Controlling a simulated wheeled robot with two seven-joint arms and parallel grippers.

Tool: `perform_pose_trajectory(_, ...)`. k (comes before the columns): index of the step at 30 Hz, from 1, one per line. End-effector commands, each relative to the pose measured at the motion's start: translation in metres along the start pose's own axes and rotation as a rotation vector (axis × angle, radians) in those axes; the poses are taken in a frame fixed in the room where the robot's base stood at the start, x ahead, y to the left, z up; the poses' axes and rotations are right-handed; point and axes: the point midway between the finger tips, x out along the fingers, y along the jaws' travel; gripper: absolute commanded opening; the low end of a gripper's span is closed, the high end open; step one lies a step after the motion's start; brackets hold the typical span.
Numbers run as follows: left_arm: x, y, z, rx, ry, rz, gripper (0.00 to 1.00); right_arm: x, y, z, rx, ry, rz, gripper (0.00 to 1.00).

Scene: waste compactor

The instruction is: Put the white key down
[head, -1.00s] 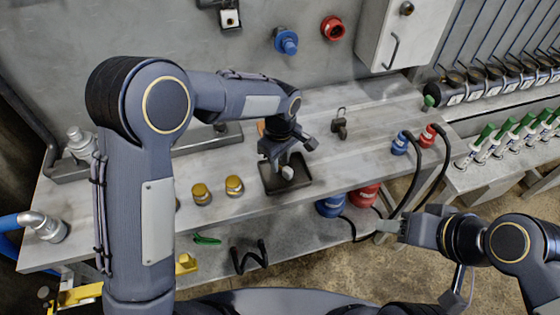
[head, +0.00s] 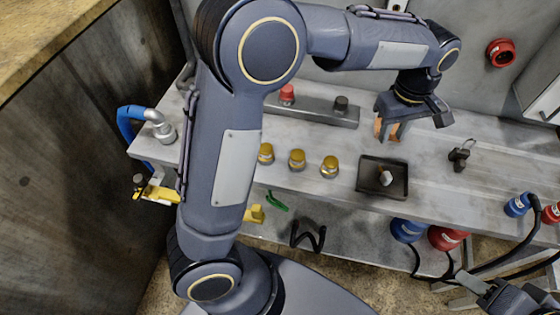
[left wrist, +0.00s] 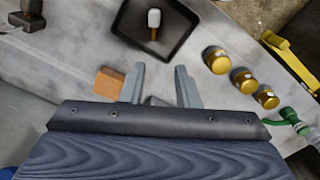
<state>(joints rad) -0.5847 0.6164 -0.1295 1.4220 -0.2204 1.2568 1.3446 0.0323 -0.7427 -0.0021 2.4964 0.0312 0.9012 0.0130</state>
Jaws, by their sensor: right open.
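The white key (head: 386,178) rests in the small black tray (head: 368,171) on the bench. In the left wrist view its white head and brown stem (left wrist: 154,20) lie inside the tray (left wrist: 183,24). My left gripper (head: 392,136) is open and empty above the bench, behind the tray and apart from the key. Its two spread fingers (left wrist: 160,86) show in the left wrist view with nothing between them. My right gripper (head: 450,282) is at the lower right, away from the tray, open and partly cut off by the picture's edge.
An orange-brown block (left wrist: 109,83) sits close beside my left gripper's fingers. Several brass caps (head: 297,160) stand left of the tray. A dark padlock-like piece (head: 459,155) stands to its right. Blue and red connectors (head: 517,204) with black hoses are at the right.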

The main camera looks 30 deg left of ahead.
Motion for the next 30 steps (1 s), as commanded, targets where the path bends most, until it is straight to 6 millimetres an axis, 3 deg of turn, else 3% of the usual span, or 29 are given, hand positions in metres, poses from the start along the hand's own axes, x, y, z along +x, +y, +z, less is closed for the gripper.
perform_pose_trajectory(3,-0.025,-0.049,-0.020,0.063,-0.039,0.085,0.29,0.000,0.000,0.000,0.000,0.000,0.000,0.43)
perform_pose_trajectory(7,-0.047,-0.117,-0.029,0.183,-0.053,0.210,0.29,0.000,0.000,0.000,0.000,0.000,0.000,0.43)
perform_pose_trajectory(11,-0.056,-0.182,-0.021,0.306,-0.011,0.332,0.29,0.000,0.000,0.000,0.000,0.000,0.000,0.43)
perform_pose_trajectory(15,-0.050,-0.241,0.001,0.432,0.089,0.434,0.29,0.000,0.000,0.000,0.000,0.000,0.000,0.43)
perform_pose_trajectory(21,-0.028,-0.285,0.032,0.568,0.243,0.492,0.29,0.000,0.000,0.000,0.000,0.000,0.000,0.43)
perform_pose_trajectory(30,-0.015,-0.297,0.045,0.630,0.311,0.497,0.29,0.000,0.000,0.000,0.000,0.000,0.000,0.43)
